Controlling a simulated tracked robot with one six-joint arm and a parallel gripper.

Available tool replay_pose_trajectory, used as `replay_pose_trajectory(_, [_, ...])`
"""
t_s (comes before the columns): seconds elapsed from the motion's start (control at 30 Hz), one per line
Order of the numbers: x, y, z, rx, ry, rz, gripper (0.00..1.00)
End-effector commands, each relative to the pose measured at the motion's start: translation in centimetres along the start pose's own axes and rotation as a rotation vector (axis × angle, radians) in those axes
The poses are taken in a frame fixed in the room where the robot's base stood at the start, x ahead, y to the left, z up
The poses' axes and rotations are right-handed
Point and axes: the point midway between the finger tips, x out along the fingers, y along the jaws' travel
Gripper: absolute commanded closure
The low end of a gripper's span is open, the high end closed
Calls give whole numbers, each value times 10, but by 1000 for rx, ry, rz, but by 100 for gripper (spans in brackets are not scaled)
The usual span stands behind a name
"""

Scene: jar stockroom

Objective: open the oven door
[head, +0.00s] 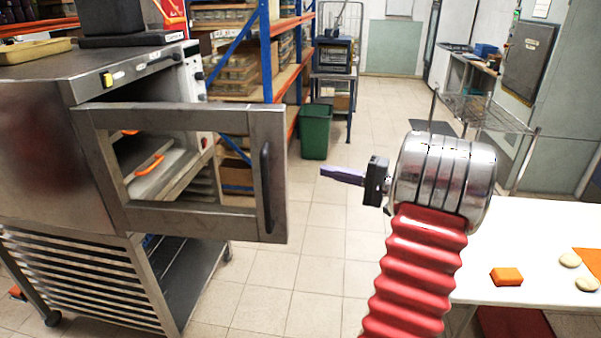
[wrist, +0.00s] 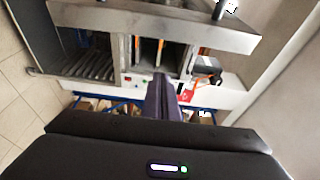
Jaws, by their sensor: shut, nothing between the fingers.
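The oven (head: 45,115) is a steel box at the left of the head view, on a rack stand. Its door (head: 185,218) is a steel frame with a window, swung open well away from the oven front. A dark vertical handle (head: 266,188) is on the door's free edge. Inside, trays with orange parts show. My gripper (head: 325,171) is shut and empty, to the right of the handle and apart from it, pointing left. In the wrist view the closed fingers (wrist: 161,98) point toward the oven, with the door (wrist: 150,22) across the top.
A white table (head: 540,240) with an orange block (head: 507,277) and pale round pieces stands at the right. A green bin (head: 315,132) and blue-orange shelving (head: 262,60) are behind. Tiled floor is clear between the door and my arm.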

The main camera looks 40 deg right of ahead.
Motion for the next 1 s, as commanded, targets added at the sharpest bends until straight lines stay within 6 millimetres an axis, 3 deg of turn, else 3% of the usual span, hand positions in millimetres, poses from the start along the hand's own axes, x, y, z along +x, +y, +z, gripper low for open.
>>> replay_pose_trajectory(0.27, [19, 0, 1, 1, -3, 0, 100])
replay_pose_trajectory(0.8, [102, 1, 1, 2, -4, 1, 100])
replay_pose_trajectory(1.0, [93, 0, 23, 2, -1, 2, 100])
